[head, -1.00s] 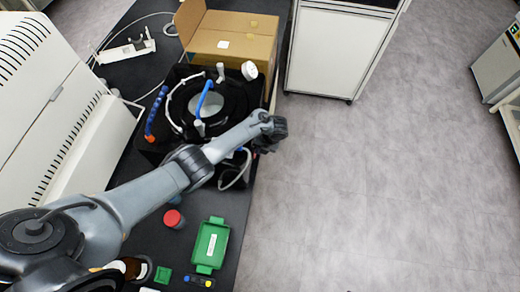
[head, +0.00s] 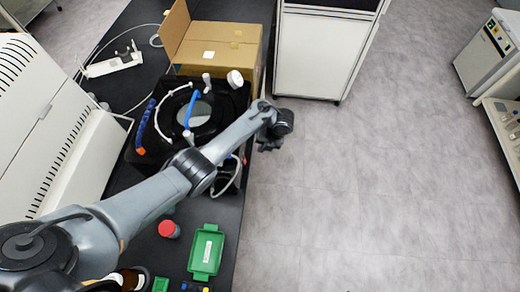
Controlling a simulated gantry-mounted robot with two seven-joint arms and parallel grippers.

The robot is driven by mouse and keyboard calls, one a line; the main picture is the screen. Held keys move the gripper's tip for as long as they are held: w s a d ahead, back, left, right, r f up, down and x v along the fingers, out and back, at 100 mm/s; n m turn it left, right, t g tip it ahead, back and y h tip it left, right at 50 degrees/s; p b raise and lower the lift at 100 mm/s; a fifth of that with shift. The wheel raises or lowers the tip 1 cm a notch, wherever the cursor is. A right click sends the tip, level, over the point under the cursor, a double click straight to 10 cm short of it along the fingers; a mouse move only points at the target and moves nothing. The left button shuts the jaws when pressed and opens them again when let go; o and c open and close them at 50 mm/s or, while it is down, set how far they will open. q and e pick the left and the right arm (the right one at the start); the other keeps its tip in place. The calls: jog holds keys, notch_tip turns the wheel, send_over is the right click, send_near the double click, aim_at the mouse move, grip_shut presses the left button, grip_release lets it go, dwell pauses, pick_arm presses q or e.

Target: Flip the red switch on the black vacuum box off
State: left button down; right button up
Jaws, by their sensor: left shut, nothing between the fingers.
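The black vacuum box (head: 130,154) stands on the dark bench, with blue, white and grey tubing and a round glass-like lid on top. My left gripper (head: 272,142) is beyond the right edge of the bench, beside the box's right side. It is small and dark in the head view, and it is shut and holds nothing. My right gripper is not in view.
A white machine (head: 65,135) stands at the left. A green tray (head: 207,252) and a red-capped bottle (head: 168,229) are on the near bench.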

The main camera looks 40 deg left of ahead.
pick_arm(q)
jog(key=shift+r, duration=0.7)
jog(key=shift+d, duration=0.1)
jog(key=s+d+f+n+t+h+p, duration=0.1)
jog(key=s+d+n+t+h+p, duration=0.35)
jog(key=s+n, duration=1)
jog(key=s+r+n+b, duration=0.1)
jog(key=s+r+n, duration=1.2)
jog(key=n, duration=0.1)
jog(key=shift+s+d+r+t+y, duration=0.35)
jog(key=shift+d+t+y, duration=0.1)
